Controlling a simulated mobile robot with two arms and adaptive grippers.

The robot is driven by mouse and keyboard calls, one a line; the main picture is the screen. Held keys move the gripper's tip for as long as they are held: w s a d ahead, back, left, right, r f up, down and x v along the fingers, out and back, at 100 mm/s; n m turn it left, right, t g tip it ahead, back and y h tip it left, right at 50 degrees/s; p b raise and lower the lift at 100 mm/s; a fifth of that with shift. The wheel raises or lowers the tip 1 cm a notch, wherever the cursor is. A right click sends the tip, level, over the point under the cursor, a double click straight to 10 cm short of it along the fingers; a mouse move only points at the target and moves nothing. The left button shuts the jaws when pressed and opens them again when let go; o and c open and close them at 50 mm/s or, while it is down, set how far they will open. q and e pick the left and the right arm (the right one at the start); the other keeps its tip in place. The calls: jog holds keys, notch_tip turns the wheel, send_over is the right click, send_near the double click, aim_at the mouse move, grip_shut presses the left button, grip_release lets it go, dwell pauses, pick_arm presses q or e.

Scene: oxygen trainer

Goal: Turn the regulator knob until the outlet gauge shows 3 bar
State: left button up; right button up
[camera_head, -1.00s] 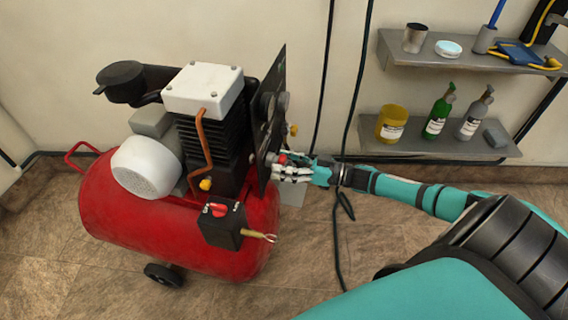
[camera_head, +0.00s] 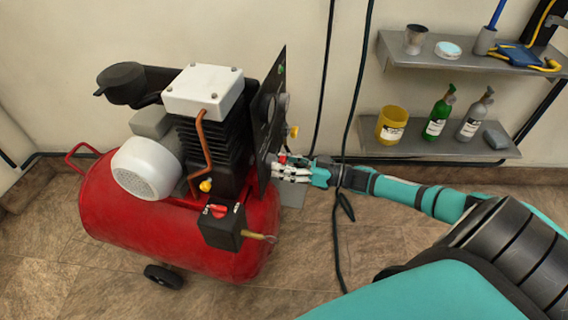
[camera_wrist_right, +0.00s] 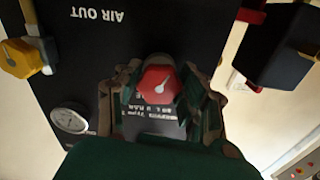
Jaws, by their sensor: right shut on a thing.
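The red regulator knob (camera_wrist_right: 157,85) with a white pointer sits on the black panel (camera_wrist_right: 85,45) in the right wrist view. My right gripper (camera_wrist_right: 162,92) is shut on it, with a finger on either side. In the head view the knob (camera_head: 282,159) is a small red spot at my right gripper (camera_head: 285,170), low on the edge-on panel. A round white-faced gauge (camera_wrist_right: 70,119) is on the panel left of the knob; its reading is too small to tell, and I cannot tell whether it is the outlet gauge. My left gripper is not in view.
The panel belongs to a red compressor tank (camera_head: 130,235) with a black switch box (camera_head: 222,228). A yellow valve handle (camera_wrist_right: 22,58) is near the AIR OUT lettering. Dark cables (camera_head: 352,110) hang behind my wrist. Shelves (camera_head: 445,147) with bottles stand at right.

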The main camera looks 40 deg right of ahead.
jog(key=shift+n, duration=1.1)
jog(key=shift+n+p, duration=0.4)
jog(key=shift+n, duration=1.9)
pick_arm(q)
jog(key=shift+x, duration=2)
pick_arm(e)
jog(key=shift+n, duration=0.8)
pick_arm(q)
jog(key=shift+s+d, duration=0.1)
pick_arm(e)
jog(key=shift+d, duration=0.1)
jog(key=o, duration=1.2)
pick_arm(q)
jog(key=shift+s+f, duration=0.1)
